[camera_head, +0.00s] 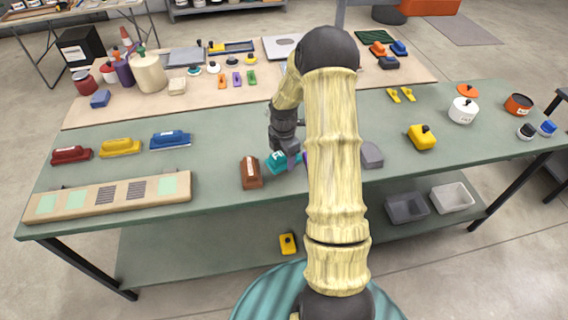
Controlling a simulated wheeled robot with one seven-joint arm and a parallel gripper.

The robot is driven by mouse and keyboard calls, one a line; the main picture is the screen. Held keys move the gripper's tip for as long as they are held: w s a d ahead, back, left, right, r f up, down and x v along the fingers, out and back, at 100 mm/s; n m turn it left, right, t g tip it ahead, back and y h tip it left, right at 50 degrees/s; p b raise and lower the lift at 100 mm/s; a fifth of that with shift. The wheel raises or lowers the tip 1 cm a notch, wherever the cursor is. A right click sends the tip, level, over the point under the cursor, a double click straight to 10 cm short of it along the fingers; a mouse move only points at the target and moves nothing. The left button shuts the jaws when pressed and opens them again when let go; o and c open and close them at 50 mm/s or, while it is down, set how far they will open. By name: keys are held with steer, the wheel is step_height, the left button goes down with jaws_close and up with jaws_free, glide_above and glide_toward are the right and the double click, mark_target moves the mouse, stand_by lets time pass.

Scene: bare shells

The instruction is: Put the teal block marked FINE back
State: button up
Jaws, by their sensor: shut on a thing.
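The teal block (277,162) is at the middle of the green bench, with a pale label too small to read. My gripper (285,150) is over it, pointing down and shut on it. The block looks tilted, and I cannot tell whether it touches the bench top. Part of the block is hidden by my gripper. A brown block (251,173) stands just left of it. A sliver of a purple thing (305,158) shows to the right, mostly hidden behind my arm. A grey block (371,155) stands right of my arm.
Red (72,155), yellow (120,148) and blue (171,140) blocks stand in a row at left. A wooden board (75,206) with green and dark patches lies at the front left. A yellow block (421,138) and white pot (463,111) stand at right.

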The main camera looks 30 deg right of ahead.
mark_target(284, 164)
steer(key=shift+f+p, duration=0.3)
steer(key=shift+f, duration=1.55)
steer(key=shift+f, duration=0.1)
steer(key=o, duration=0.9)
steer(key=shift+o, duration=0.2)
step_height(284, 164, up, 12)
steer(key=shift+r+b, duration=0.15)
steer(key=shift+b, duration=0.75)
